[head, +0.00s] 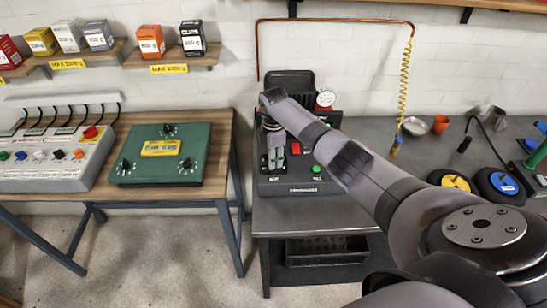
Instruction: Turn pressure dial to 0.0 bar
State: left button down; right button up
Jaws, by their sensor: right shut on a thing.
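A black machine (299,187) stands on the dark bench at the centre, with a red button (295,148), green buttons (316,169) and a round red-rimmed gauge (325,98) at its back right. My right gripper (273,162) points down over the left part of the machine's top. It is shut on a small part there, which its fingers hide. I cannot make out a pressure dial or its reading. My left gripper is not in view.
My right arm crosses above the bench. The left table holds a green panel (190,146) with black knobs and a grey switch box (55,172). Yellow and blue discs (503,184), an orange cup (441,124) and a coiled yellow hose (404,85) are at right.

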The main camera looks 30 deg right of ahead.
jog(key=shift+n, duration=0.6)
jog(key=o, duration=1.2)
jog(key=shift+c, duration=0.2)
jog(key=shift+r, duration=0.3)
notch_tip(320, 180, up, 12)
jog(key=shift+f, duration=0.25)
